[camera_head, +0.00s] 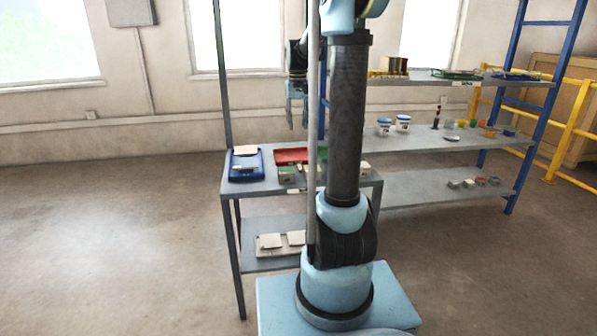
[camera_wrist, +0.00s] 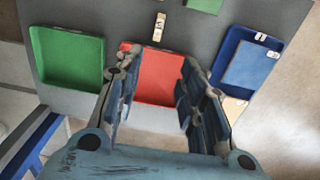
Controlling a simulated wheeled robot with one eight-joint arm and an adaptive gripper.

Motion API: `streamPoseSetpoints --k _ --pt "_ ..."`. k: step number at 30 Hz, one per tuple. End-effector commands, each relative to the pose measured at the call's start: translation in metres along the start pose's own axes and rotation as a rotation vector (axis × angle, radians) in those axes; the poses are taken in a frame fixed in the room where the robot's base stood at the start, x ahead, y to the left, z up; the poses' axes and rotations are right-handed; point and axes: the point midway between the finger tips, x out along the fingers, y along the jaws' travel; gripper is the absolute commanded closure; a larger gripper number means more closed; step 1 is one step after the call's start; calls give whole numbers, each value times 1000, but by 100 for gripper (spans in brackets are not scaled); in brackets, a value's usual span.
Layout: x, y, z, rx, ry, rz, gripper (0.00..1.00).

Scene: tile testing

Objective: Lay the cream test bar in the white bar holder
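My gripper (camera_head: 297,104) hangs above the back of the grey table in the head view. In the wrist view its fingers (camera_wrist: 158,95) are spread apart with nothing between them, over the red tray (camera_wrist: 155,88). A cream flat piece (camera_head: 245,149) lies at the far side of the blue tray (camera_head: 262,168); a corner of it shows in the wrist view (camera_wrist: 236,108), partly behind a finger. I cannot tell whether it is the test bar. I cannot make out a white bar holder for sure; pale blocks (camera_head: 270,241) sit on the lower shelf.
A green tray (camera_wrist: 65,60) lies left of the red one in the wrist view. A small white piece (camera_wrist: 159,27) lies near the table's edge. Small grey boxes (camera_head: 288,174) stand at the table's front. A shelf rack (camera_head: 415,140) with tubs stands at right; my arm hides part of the table.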

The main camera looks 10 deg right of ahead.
Motion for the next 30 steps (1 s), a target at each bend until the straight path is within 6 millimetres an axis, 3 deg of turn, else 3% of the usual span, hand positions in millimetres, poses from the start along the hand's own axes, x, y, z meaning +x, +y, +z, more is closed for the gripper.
streamPoseSetpoints --k 5,21,30 --pt "15 0 -3 0 -1 0 63" --pt "104 1 -2 0 -1 0 63" --pt "124 1 -2 0 -1 0 63"
